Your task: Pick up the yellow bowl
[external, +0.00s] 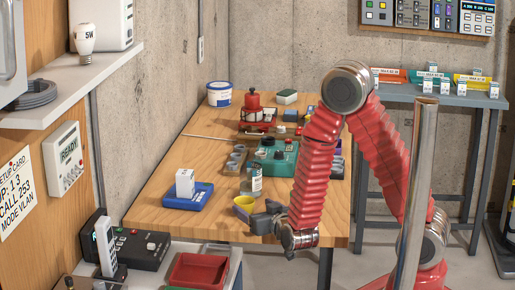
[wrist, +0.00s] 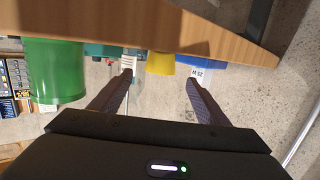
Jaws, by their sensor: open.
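The yellow bowl (external: 243,206) stands on the wooden table (external: 165,193) near its front edge in the external view. My gripper (external: 262,218) is just to the right of and in front of the bowl, low near the table's front edge. In the wrist view, a yellow shape that looks like the bowl (wrist: 160,64) shows beyond and between the two fingertips of my open gripper (wrist: 161,76). Nothing is held between the fingers. Whether a finger touches the bowl cannot be told.
A blue tray (external: 188,201) with a white box stands left of the bowl. A can (external: 251,182) stands close behind it, and a green device (external: 274,160) farther back. A green cylinder (wrist: 53,70) is at the left in the wrist view. Bare tabletop lies front left.

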